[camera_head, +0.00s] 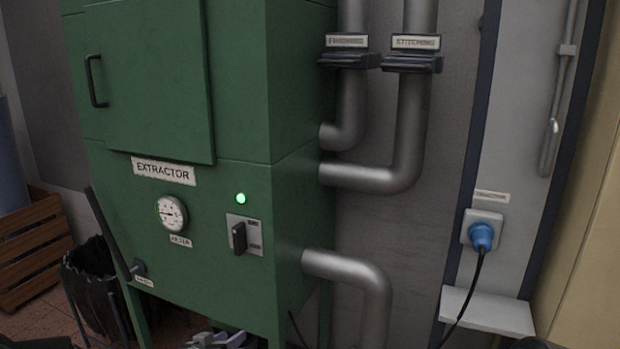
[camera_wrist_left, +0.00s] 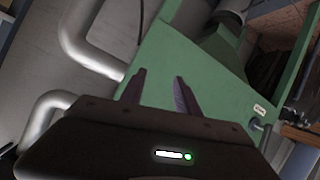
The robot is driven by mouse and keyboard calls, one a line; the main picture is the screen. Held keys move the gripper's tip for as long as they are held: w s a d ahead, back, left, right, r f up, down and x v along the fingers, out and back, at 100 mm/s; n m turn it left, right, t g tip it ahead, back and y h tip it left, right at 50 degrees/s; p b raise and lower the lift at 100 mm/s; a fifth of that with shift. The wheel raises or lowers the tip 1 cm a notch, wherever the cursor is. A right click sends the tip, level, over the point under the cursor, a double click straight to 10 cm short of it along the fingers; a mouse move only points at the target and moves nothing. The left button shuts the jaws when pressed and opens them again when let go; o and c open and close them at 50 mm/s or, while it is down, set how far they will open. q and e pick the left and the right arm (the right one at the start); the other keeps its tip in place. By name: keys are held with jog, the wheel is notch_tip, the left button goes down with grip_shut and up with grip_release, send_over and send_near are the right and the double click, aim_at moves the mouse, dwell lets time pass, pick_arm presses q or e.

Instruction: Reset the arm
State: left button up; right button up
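My left gripper (camera_head: 222,339) shows only in part at the bottom edge of the head view, in front of the green extractor cabinet (camera_head: 140,230). In the left wrist view my left gripper (camera_wrist_left: 159,78) has its two fingers apart, with nothing between them. The green cabinet (camera_wrist_left: 215,75) lies beyond the fingertips, and I see no contact with it. My right gripper is not in view.
The cabinet carries a gauge (camera_head: 172,213), a dark switch (camera_head: 239,237), a lit green lamp (camera_head: 241,198) and a long black lever (camera_head: 107,232). Metal pipes (camera_head: 375,178) run at its right. A blue plug (camera_head: 482,236) sits in a wall socket. A wooden crate (camera_head: 32,250) stands left.

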pick_arm(q)
jog(key=s+d+f+n+g, duration=0.1)
jog(key=s+d+f+g, duration=0.35)
jog(key=s+f, duration=0.6)
jog(key=s+d+f+g+p, duration=0.1)
jog(key=s+d+f+g, duration=0.1)
jog(key=s, duration=0.7)
jog(key=s+d+f+g+p, duration=0.1)
jog(key=s+d+f+g, duration=0.2)
jog(key=s, duration=0.6)
jog(key=s+d+f+g+p, duration=0.1)
jog(key=s+d+f, duration=0.3)
jog(key=s, duration=0.5)
jog(key=shift+s+f+n+g+p, duration=0.15)
jog(key=shift+f+n+g+p, duration=0.2)
jog(key=shift+f+g, duration=0.45)
jog(key=shift+d+f+t, duration=0.1)
jog(key=shift+f+t, duration=0.05)
jog(key=shift+t, duration=0.1)
